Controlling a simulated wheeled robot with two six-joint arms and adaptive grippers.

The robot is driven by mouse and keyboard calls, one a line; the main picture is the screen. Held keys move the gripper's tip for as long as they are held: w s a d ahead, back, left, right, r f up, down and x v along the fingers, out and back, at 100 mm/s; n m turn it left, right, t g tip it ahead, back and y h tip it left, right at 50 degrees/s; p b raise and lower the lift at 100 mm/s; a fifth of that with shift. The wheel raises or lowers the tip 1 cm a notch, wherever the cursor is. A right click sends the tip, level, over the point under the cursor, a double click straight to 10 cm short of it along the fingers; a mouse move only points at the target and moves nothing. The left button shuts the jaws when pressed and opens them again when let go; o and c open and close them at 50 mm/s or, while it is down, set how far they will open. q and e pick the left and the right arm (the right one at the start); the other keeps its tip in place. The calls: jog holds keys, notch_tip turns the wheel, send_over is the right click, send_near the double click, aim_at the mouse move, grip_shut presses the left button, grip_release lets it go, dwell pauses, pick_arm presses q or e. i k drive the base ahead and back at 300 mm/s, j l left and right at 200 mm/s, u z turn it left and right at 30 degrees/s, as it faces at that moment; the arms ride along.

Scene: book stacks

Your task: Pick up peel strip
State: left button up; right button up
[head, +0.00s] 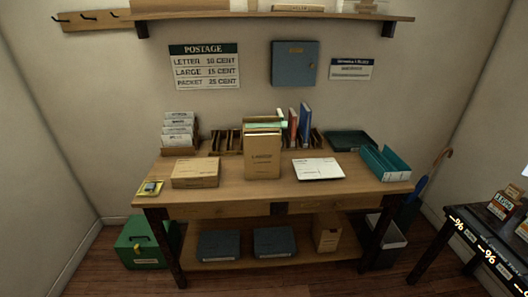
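I cannot make out a peel strip for certain. A tan upright packet (262,157) with dark lettering stands at the middle of the wooden table (235,188), with a pale green and white edge showing above it. A white printed sheet or envelope (318,168) lies to its right. A flat tan box or packet (195,173) lies to its left. A small yellow and blue item (151,187) lies at the table's left front corner. Neither of my grippers is in view.
A card rack (178,135), wooden slots (226,142), upright books (304,123), a dark green tray (349,140) and a teal open box (385,163) line the table. A green box (140,244) sits on the floor. A dark side table (486,243) stands right.

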aim_at(283, 124)
jog(key=i+l+z, duration=0.25)
jog(key=i+l, duration=0.4)
jog(key=i+l+z, duration=0.25)
jog(key=i+l, duration=0.3)
jog(key=i, duration=0.15)
